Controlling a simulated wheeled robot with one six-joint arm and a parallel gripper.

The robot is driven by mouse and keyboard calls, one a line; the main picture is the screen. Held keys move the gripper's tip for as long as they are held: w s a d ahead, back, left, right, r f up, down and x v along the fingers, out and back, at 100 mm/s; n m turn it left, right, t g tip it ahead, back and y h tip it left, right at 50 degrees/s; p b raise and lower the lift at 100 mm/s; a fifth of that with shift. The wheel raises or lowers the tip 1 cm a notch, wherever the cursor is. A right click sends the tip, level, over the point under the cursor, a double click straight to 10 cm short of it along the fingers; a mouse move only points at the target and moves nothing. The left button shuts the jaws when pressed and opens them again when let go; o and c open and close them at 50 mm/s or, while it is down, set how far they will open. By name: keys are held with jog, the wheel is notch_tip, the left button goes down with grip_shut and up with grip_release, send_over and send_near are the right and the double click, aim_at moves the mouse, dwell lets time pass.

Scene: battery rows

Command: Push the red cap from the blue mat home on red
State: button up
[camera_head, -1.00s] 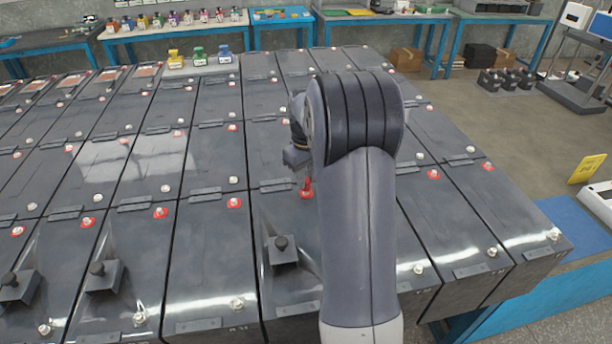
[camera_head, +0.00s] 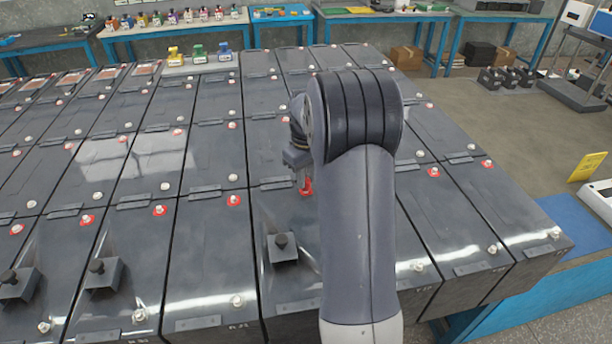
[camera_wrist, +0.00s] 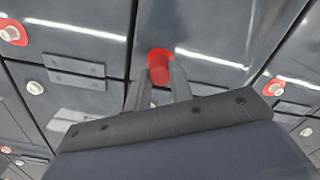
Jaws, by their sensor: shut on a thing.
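My gripper (camera_head: 303,182) is shut on a red cap (camera_head: 306,188) above a dark grey battery top, left of my forearm. In the wrist view the cap (camera_wrist: 158,63) sits between the two fingertips (camera_wrist: 159,80). The cap is at the battery's far edge, in line with the neighbouring red-ringed terminals (camera_head: 233,201). Any red terminal under the cap is hidden, and I cannot tell whether the cap touches it or how far down it sits. A blue surface (camera_head: 570,222) lies at the right; I cannot tell whether it is the blue mat.
Rows of batteries with red-ringed and plain pale terminals surround my gripper. A black block with a knob (camera_head: 283,248) stands on the battery top nearer the camera. Two similar blocks stand at left. Benches with small bottles are far back; open floor lies right.

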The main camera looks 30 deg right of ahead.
jog(key=shift+f, duration=0.5)
dwell(0.5)
jog(key=o, duration=1.5)
jog(key=shift+r, duration=0.1)
jog(key=shift+r+p, duration=2.6)
jog(key=shift+r, duration=0.85)
